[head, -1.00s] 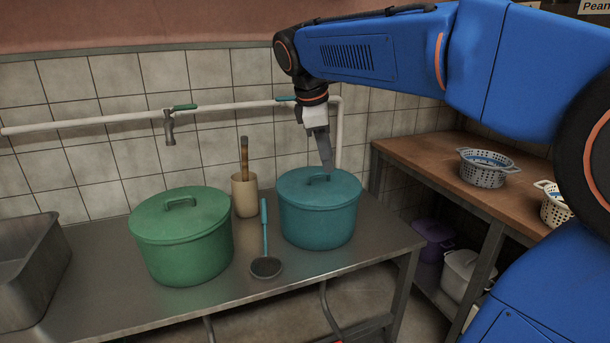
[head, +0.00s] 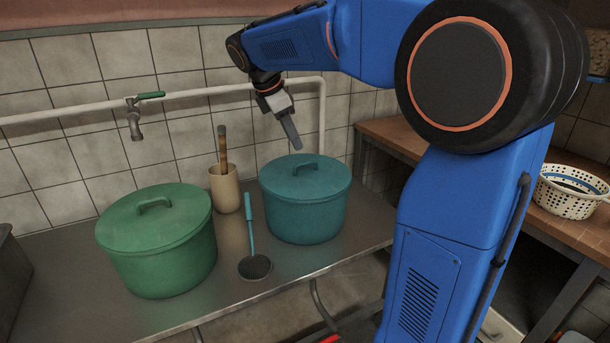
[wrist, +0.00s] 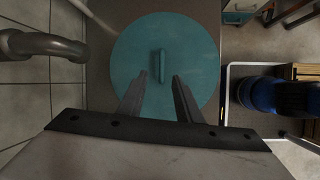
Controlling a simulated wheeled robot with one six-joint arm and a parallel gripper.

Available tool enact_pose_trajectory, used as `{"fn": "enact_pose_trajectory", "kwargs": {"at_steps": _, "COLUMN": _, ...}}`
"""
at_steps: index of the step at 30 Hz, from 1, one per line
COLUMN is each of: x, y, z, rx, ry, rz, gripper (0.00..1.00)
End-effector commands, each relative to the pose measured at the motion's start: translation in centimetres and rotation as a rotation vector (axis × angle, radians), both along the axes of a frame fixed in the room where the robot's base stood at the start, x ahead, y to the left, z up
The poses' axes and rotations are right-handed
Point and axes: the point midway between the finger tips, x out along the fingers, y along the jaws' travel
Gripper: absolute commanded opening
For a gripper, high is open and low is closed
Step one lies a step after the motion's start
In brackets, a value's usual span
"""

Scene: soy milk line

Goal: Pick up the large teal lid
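The large teal lid (head: 309,176) sits on the teal pot (head: 305,218) on the metal table, with a bar handle (head: 305,168) on top. My gripper (head: 297,146) is above the lid near its back, apart from it and pointing down. In the wrist view the lid (wrist: 140,45) lies below, and its handle (wrist: 158,66) shows upright in the picture, just beyond the fingertips. The two fingers of my gripper (wrist: 156,80) are spread apart with nothing between them.
A pipe with a tap (head: 133,120) runs along the tiled wall. A white basket (head: 568,197) sits on the wooden counter at right.

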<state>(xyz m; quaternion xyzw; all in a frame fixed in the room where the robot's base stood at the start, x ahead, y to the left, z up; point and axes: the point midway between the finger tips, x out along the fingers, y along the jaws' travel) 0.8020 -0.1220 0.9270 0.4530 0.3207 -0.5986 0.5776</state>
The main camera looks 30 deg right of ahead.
Motion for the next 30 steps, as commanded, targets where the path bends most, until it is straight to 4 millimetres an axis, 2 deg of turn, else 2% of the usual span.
{"fn": "enact_pose_trajectory", "kwargs": {"at_steps": 3, "x": 0.1, "y": -0.8, "z": -1.8, "rx": 0.000, "ry": 0.001, "rz": -0.002, "gripper": 0.31}}
{"fn": "enact_pose_trajectory", "kwargs": {"at_steps": 13, "x": 0.2, "y": -1.7, "z": -3.9, "rx": 0.000, "ry": 0.001, "rz": -0.001, "gripper": 0.31}}
{"fn": "enact_pose_trajectory", "kwargs": {"at_steps": 21, "x": 0.3, "y": -3.0, "z": -7.1, "rx": -0.001, "ry": 0.001, "rz": -0.001, "gripper": 0.31}}
{"fn": "enact_pose_trajectory", "kwargs": {"at_steps": 25, "x": 0.3, "y": -3.4, "z": -8.0, "rx": 0.000, "ry": 0.001, "rz": -0.001, "gripper": 0.31}}
{"fn": "enact_pose_trajectory", "kwargs": {"at_steps": 30, "x": 0.4, "y": -3.5, "z": -8.2, "rx": 0.000, "ry": 0.000, "rz": -0.001, "gripper": 0.31}}
